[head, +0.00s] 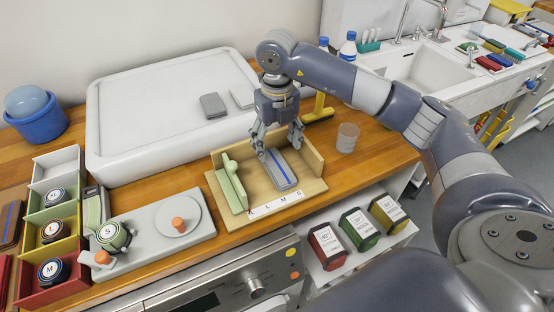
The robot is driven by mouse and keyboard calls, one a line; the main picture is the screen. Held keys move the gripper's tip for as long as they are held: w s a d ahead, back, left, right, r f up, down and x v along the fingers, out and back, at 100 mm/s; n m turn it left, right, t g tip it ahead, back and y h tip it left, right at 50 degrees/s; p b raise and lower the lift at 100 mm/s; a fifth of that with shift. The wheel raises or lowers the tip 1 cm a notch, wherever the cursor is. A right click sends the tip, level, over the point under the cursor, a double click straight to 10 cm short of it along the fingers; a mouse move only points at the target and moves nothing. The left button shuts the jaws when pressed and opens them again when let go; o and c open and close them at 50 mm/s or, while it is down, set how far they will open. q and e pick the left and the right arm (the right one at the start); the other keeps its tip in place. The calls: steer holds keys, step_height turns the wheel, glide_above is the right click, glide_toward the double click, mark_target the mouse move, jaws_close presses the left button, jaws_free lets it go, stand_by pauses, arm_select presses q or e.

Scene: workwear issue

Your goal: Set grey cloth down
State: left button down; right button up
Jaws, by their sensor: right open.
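A folded grey cloth (286,177) with a blue stripe lies in the wooden tray (312,187), beside a pale green folded piece (231,182). My right gripper (277,151) points down over the tray, its fingers spread at the far end of the grey cloth. It is open; I cannot tell whether a finger touches the cloth. The far end of the cloth is partly hidden by the gripper. My left gripper is not in view.
A large white tray (130,125) with two small grey pieces (212,105) stands behind. A clear cup (347,138) and a yellow-headed tool (318,114) are to the right. A grey board with orange knobs (180,224) and coloured bins (63,215) are at left.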

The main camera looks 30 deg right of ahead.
steer(key=shift+r+b, duration=0.4)
steer(key=shift+r, duration=1.9)
